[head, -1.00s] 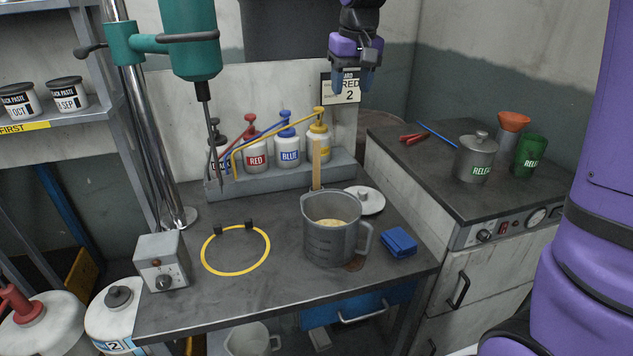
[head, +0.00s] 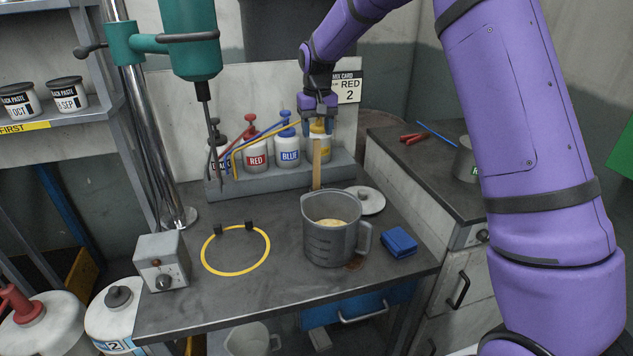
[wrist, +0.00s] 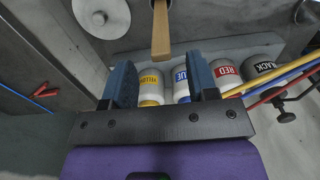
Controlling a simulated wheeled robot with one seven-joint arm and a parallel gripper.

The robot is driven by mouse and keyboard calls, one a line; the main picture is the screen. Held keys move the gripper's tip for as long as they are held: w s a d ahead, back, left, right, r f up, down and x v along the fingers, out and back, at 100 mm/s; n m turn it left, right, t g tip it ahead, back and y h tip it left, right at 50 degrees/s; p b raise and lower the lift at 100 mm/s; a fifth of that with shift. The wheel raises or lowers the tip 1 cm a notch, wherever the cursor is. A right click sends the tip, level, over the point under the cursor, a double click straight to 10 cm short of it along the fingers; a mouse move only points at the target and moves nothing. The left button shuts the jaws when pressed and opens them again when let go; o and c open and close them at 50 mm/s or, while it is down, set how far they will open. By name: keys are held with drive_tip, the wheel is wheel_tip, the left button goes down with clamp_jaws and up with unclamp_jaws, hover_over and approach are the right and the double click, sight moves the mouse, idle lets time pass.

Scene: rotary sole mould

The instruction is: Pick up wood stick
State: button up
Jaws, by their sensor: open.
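The wood stick (head: 316,165) stands nearly upright in a grey measuring jug (head: 330,245) that holds something pale yellow. Its upper part rises well above the rim. My gripper (head: 320,130) is open, just above the stick's top in the head view, and partly covers the yellow bottle behind. In the wrist view, the stick (wrist: 161,30) shows beyond my open fingers (wrist: 159,58), lined up with the gap between them. It appears outside the fingers' grip, with nothing held.
Labelled pump bottles (head: 257,152) stand in a grey rack behind the jug, with long coloured spouts reaching left. A white lid (head: 370,200) and blue cloth (head: 399,243) lie right of the jug. A yellow ring (head: 236,273) lies left. A drill-like mixer (head: 190,45) hangs at left.

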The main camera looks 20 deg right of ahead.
sight(317, 147)
drive_tip(key=shift+w+f, duration=0.2)
drive_tip(key=shift+f, duration=2.8)
clamp_jaws()
